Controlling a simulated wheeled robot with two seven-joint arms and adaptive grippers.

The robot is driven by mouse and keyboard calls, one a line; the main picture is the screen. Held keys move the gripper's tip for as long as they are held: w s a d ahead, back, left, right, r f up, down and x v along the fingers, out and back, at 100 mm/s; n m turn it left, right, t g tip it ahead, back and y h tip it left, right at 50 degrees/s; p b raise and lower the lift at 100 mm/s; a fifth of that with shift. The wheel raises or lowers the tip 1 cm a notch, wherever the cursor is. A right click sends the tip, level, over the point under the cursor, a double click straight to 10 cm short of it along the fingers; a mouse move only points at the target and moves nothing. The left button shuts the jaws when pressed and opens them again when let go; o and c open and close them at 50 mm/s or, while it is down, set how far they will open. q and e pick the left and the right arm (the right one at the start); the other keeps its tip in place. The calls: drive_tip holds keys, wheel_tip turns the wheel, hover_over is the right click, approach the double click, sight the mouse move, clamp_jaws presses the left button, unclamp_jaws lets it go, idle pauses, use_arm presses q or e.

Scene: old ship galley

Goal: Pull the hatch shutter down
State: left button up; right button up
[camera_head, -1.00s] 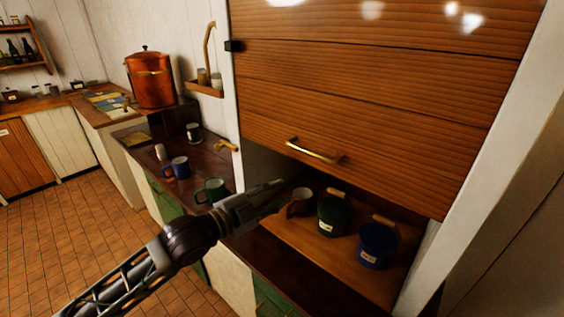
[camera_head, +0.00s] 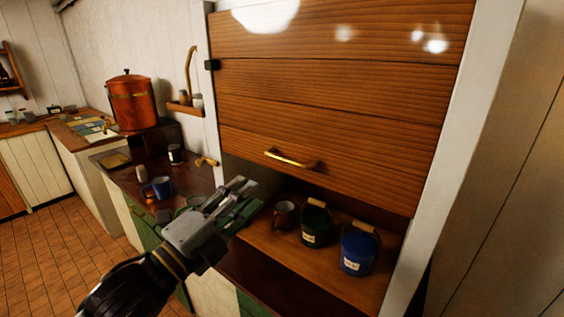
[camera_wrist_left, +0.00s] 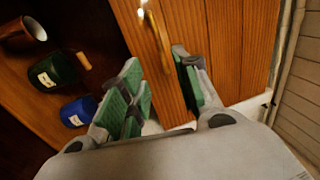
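The hatch shutter (camera_head: 330,110) is a slatted wooden panel, partly lowered, with an open gap beneath it. Its brass handle (camera_head: 291,160) sits near the bottom edge, and the handle also shows in the left wrist view (camera_wrist_left: 158,42). My left gripper (camera_head: 242,195) is below and left of the handle in the head view, apart from it. In the left wrist view its green-padded fingers (camera_wrist_left: 160,90) are spread with nothing between them, and the handle lies beyond the fingertips. My right gripper is not in view.
Inside the hatch stand a brown mug (camera_head: 284,215), a green pot (camera_head: 316,222) and a blue pot (camera_head: 358,248). A blue mug (camera_head: 160,187) stands on the dark counter to the left. A white frame post (camera_head: 460,140) borders the shutter on the right.

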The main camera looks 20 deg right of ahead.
use_arm(q)
drive_tip(key=shift+w+d, duration=0.1)
drive_tip(key=shift+d, duration=0.05)
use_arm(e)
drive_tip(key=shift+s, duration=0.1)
use_arm(q)
drive_tip(key=p, duration=0.1)
approach(286, 161)
drive_tip(key=shift+w+d, duration=0.9)
drive_tip(key=shift+w, duration=0.1)
drive_tip(key=shift+w+d+r, duration=0.25)
drive_tip(key=shift+w+d, duration=0.15)
drive_tip(key=shift+d, duration=0.15)
drive_tip(key=shift+w+d+r+p, duration=0.15)
drive_tip(key=shift+w+d+p, duration=0.15)
drive_tip(key=shift+w+d, duration=0.35)
drive_tip(key=shift+d, duration=0.15)
drive_tip(key=shift+x, duration=1.1)
drive_tip(key=shift+p+x, duration=0.4)
drive_tip(key=shift+x, duration=0.7)
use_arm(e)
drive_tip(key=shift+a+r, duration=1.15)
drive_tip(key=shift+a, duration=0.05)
